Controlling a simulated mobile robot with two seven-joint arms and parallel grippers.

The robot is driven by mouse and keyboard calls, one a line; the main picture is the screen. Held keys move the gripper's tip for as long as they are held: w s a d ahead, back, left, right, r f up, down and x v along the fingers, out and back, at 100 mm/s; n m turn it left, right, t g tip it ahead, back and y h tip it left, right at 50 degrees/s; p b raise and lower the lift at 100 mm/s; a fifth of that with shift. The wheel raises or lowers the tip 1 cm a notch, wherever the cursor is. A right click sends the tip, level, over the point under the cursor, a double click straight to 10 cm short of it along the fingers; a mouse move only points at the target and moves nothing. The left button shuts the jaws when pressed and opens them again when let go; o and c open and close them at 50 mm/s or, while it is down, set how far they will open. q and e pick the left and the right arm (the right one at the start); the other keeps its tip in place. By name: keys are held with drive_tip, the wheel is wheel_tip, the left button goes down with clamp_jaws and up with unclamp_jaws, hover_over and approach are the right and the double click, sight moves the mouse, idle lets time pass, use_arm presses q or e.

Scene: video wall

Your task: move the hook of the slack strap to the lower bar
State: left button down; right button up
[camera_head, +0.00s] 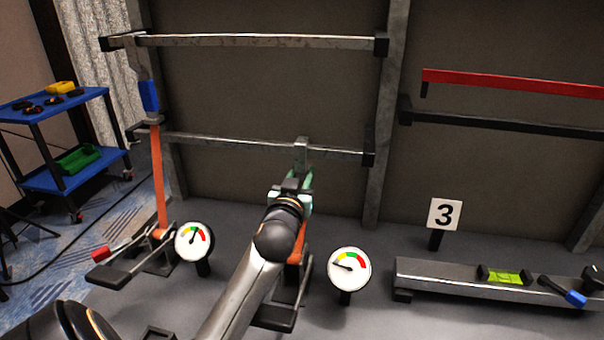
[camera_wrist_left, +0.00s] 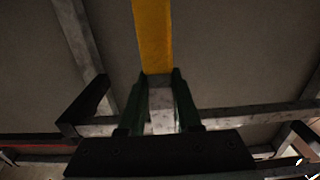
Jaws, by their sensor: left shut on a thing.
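My left gripper (camera_head: 292,188), with green fingers, is at the lower bar (camera_head: 225,143) in the middle of the head view. It is shut on the grey metal hook (camera_head: 301,150) of the slack strap. The hook's top reaches just above the lower bar; I cannot tell whether it bears on it. In the left wrist view the hook (camera_wrist_left: 162,108) sits between the fingers, with the yellow-orange strap (camera_wrist_left: 153,35) running from it and the bar (camera_wrist_left: 245,117) crossing behind. My arm hides much of the orange strap in the head view. My right gripper is not in view.
The upper bar (camera_head: 260,41) is above. A second orange strap (camera_head: 159,180) with a blue piece (camera_head: 149,96) stands left. Two dial gauges (camera_head: 195,241) (camera_head: 348,268) stand near the straps.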

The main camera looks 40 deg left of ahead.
use_arm(q)
drive_tip(key=c, duration=0.5)
unclamp_jaws()
drive_tip(key=v, duration=1.2)
drive_tip(key=shift+s+d+r+b, duration=0.1)
drive_tip(key=shift+s+b, duration=0.15)
drive_tip(key=shift+b, duration=0.05)
